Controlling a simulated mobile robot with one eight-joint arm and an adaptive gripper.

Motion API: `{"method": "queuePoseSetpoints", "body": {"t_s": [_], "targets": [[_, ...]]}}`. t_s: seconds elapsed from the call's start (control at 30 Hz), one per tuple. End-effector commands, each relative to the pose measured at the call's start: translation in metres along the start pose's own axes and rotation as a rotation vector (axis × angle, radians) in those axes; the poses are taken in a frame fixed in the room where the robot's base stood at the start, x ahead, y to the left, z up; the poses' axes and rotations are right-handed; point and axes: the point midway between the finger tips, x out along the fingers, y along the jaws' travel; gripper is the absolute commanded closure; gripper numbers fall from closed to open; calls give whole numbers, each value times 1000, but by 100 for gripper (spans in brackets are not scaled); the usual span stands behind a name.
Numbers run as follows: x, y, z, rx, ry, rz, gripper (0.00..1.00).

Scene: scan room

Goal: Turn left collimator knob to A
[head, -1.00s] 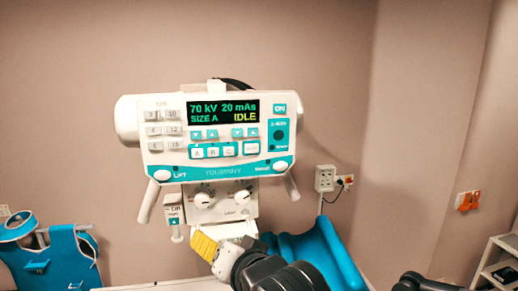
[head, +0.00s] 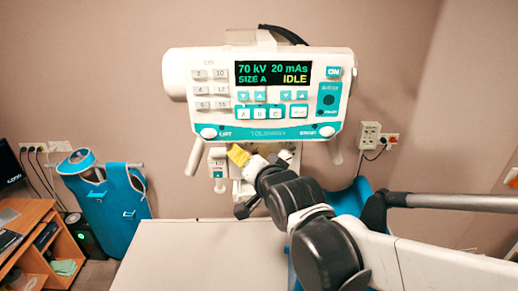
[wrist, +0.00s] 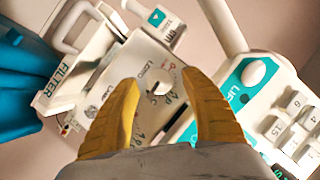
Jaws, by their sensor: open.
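The collimator panel (wrist: 118,68) hangs under the white X-ray control head. In the wrist view a round pale knob (wrist: 158,88) sits on it, with printed markings around it; this appears to be the left knob, on the LIFT side. Its exact setting is too small to read. My gripper (wrist: 162,80) is open, its two yellow fingers on either side of the knob in the picture; contact cannot be told. In the head view my gripper (head: 238,155) and wrist cover most of the collimator face, hiding the left knob.
The control head (head: 262,95) shows 70 kV, 20 mAs, SIZE A, IDLE. A white table (head: 190,255) lies below. A blue apron (head: 110,200) and wooden desk (head: 30,235) stand left. A wall socket (head: 369,135) is behind.

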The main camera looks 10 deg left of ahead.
Motion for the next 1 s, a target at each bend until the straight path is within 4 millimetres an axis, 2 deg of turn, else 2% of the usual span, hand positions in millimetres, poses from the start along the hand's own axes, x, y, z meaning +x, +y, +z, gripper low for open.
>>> {"method": "queuePoseSetpoints", "body": {"t_s": [0.2,0.47,0.63,1.0], "targets": [[12,0,0,0,0,0,45],[12,1,0,-1,0,0,47],[12,0,0,-1,0,0,99],[12,0,0,-41,-2,18,100]]}}
